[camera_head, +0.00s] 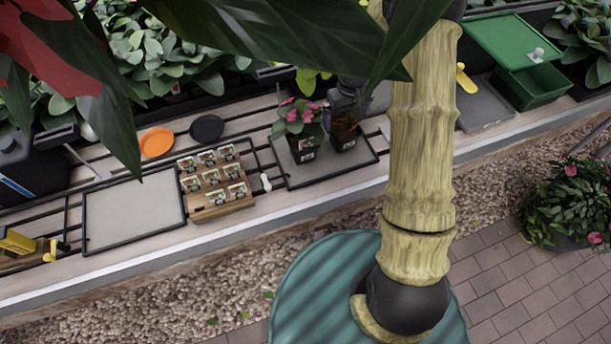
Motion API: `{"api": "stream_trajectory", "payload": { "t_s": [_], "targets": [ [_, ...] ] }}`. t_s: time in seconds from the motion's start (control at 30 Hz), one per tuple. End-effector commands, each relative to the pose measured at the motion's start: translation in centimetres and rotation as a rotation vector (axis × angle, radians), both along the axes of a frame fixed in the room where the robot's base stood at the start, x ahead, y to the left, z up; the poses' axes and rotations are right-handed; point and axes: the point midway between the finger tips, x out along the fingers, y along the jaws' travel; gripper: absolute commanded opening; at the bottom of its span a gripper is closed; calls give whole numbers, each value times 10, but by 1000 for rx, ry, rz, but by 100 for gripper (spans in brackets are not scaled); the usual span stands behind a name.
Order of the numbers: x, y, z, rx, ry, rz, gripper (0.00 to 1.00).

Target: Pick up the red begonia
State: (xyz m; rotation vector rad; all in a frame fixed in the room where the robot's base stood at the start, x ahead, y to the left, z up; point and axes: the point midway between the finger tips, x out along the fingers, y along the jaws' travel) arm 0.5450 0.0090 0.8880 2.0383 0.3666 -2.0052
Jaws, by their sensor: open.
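Two small black pots stand side by side on a dark-rimmed tray (315,175) on the bench. The left pot holds a plant with pinkish-red flowers (297,115) and green leaves. The right pot (344,143) holds a darker plant with small reddish parts, largely covered from above. I cannot tell for sure which one is the red begonia. A dark grey form that looks like my gripper (346,103) is just above the right pot, partly behind a large leaf. Its fingers are hard to make out. Whether it touches the plant is unclear.
A wooden rack of small packets (215,185) is left of the pots, beside an empty tray (133,212). Orange (157,142) and black (207,128) saucers lie behind. A green box (530,87) is at right. Large leaves hang across the top.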

Motion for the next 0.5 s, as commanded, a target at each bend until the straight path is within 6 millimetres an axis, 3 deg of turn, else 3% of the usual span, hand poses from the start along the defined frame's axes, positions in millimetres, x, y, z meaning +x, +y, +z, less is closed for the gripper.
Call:
{"api": "stream_trajectory", "payload": {
  "t_s": [0.17,0.5],
  "targets": [
    [0,4,-19,0,1,8,100],
    [0,7,-21,0,0,13,100]
  ]
}}
